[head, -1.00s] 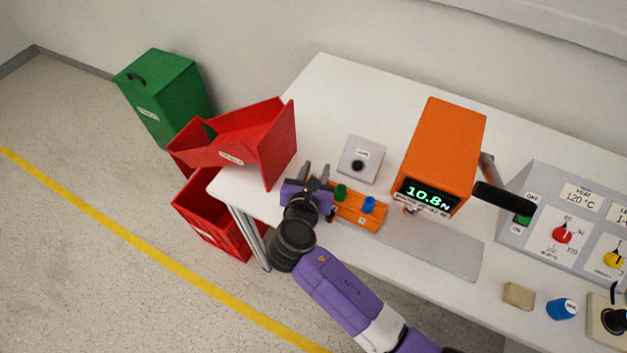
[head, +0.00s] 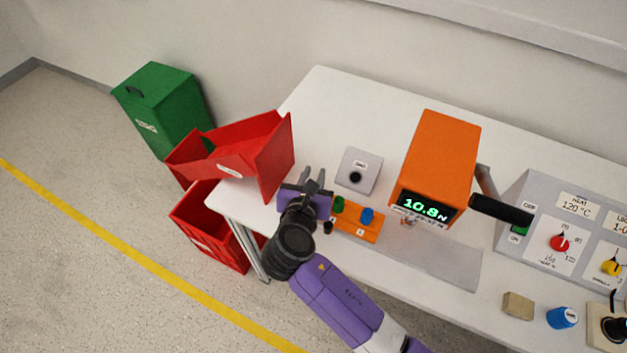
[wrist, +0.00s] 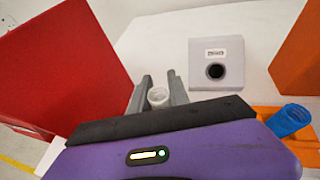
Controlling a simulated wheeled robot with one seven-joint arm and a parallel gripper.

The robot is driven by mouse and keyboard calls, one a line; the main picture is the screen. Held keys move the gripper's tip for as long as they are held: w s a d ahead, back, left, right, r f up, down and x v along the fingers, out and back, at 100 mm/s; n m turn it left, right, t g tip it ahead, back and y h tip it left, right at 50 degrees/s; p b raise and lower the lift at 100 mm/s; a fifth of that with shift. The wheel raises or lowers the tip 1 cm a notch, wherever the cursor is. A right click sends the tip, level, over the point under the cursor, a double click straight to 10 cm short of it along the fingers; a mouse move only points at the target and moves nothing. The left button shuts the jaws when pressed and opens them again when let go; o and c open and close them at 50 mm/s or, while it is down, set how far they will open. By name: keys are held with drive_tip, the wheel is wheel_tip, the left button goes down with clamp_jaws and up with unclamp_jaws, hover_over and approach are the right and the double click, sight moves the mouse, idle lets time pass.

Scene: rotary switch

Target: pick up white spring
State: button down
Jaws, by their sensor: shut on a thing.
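In the wrist view the white spring (wrist: 158,97) sits between the two fingers of my gripper (wrist: 160,90), which is shut on it. In the head view my gripper (head: 314,180) is above the left end of the orange holder (head: 352,236). The spring cannot be made out in the head view. A green spring (head: 338,204) and a blue spring (head: 366,215) stand in the orange holder. The blue spring also shows at the right of the wrist view (wrist: 290,120).
A red chute bin (head: 274,160) stands left of my gripper, with a red crate (head: 205,232) below it. A grey box with a black round hole (head: 358,170) lies behind the holder. An orange tester (head: 437,165) reading 10.8 N stands to the right.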

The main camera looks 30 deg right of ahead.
wheel_tip(320, 180, up, 17)
drive_tip(key=p, duration=0.1)
idle(1.0)
